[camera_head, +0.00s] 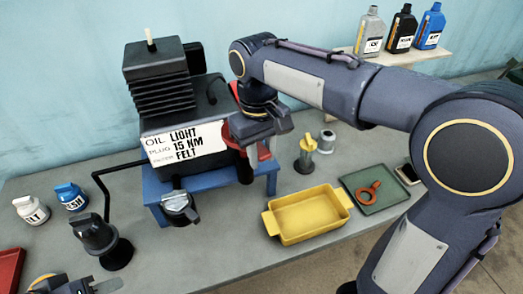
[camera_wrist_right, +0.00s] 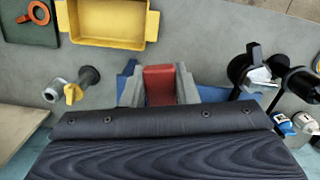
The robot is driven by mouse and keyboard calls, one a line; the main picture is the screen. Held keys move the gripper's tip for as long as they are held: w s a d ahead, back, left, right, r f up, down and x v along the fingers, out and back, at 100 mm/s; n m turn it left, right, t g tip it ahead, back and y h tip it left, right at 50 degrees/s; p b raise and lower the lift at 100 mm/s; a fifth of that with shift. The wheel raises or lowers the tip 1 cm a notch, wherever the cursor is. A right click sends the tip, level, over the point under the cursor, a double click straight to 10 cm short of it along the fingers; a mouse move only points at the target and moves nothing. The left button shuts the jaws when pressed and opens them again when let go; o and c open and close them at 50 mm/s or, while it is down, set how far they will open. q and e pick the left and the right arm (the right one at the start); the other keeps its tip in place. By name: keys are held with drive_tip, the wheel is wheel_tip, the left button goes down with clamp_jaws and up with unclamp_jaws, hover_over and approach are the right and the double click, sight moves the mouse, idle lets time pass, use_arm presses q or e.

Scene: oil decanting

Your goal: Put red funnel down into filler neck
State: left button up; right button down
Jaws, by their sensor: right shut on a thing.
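My right gripper (camera_head: 268,125) is shut on a red part of the funnel (camera_head: 264,150), at the right side of the dark engine (camera_head: 158,95). In the right wrist view the red piece (camera_wrist_right: 160,84) sits between the two grey fingers (camera_wrist_right: 160,92). The gripper and arm hide much of the funnel, so its spout cannot be made out. I cannot pick out the filler neck; the gripper may hide it.
The engine stands on a blue stand (camera_head: 155,190) with a label card. A yellow tray (camera_head: 308,232), a green tray (camera_head: 390,203) with an orange ring, and a yellow-topped part (camera_head: 308,145) lie to the right. Bottles stand on a shelf (camera_head: 432,54). Dark lamps stand at front left.

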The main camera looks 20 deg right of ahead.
drive_tip(key=shift+f+b, duration=0.75)
drive_tip(key=shift+f, duration=0.45)
drive_tip(key=c, duration=1.1)
unclamp_jaws()
drive_tip(key=shift+o, duration=0.2)
drive_tip(key=r, duration=0.7)
drive_tip(key=shift+w+a+r, duration=0.1)
drive_tip(key=shift+w+r, duration=0.25)
drive_tip(key=shift+r, duration=0.05)
drive_tip(key=s+d+f+m+t+y, duration=0.2)
drive_tip(key=s+d+f+y, duration=0.25)
drive_tip(key=s+d, duration=0.25)
drive_tip(key=s+f+m+t, duration=0.2)
drive_tip(key=s+f+t, duration=0.2)
drive_tip(key=s+f, duration=0.5)
drive_tip(key=shift+s+m+t, duration=0.4)
drive_tip(key=shift+s, duration=0.25)
